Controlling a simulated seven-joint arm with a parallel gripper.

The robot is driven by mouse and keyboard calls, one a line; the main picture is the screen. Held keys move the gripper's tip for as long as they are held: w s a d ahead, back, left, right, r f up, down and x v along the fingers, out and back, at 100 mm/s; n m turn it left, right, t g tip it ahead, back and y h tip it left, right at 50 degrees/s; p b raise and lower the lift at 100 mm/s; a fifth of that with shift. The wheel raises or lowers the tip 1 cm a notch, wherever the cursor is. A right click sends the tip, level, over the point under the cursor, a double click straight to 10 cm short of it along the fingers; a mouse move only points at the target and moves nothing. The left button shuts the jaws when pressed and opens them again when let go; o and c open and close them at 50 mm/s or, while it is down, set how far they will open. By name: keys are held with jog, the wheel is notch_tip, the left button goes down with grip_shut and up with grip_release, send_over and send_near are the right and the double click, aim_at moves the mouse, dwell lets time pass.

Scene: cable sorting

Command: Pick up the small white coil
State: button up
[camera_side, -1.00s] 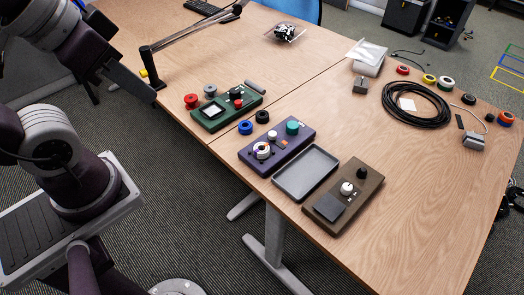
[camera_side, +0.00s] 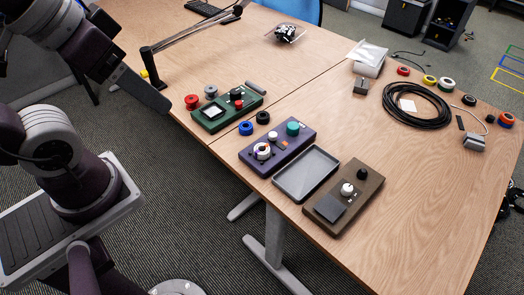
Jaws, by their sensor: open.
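A small white coil (camera_side: 263,151) sits on the left part of the purple box (camera_side: 278,146), around what looks like a post. The box stands near the table's front edge and also carries a teal knob (camera_side: 292,128). My gripper (camera_side: 160,103) is at the upper left, off the table's left edge and well to the left of the coil. It is seen edge-on, so the gap between its fingers is hidden. It is apart from all the objects and nothing shows in it.
A green box (camera_side: 227,112), red spool (camera_side: 192,102) and blue spool (camera_side: 246,128) lie between my gripper and the purple box. An empty grey tray (camera_side: 306,173) and a brown box (camera_side: 343,197) stand to its right. A black cable loop (camera_side: 416,122) lies farther right.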

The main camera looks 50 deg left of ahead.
jog(key=w+f+n+g, duration=0.2)
jog(key=w+n, duration=0.4)
jog(key=w, duration=0.6)
jog(key=n+g, duration=0.4)
jog(key=n, duration=1)
send_over(262, 148)
notch_tip(262, 148, down, 27)
jog(key=shift+w+d+r, duration=0.1)
notch_tip(262, 148, down, 7)
grip_shut()
notch_tip(262, 148, up, 10)
jog(key=shift+r, duration=0.1)
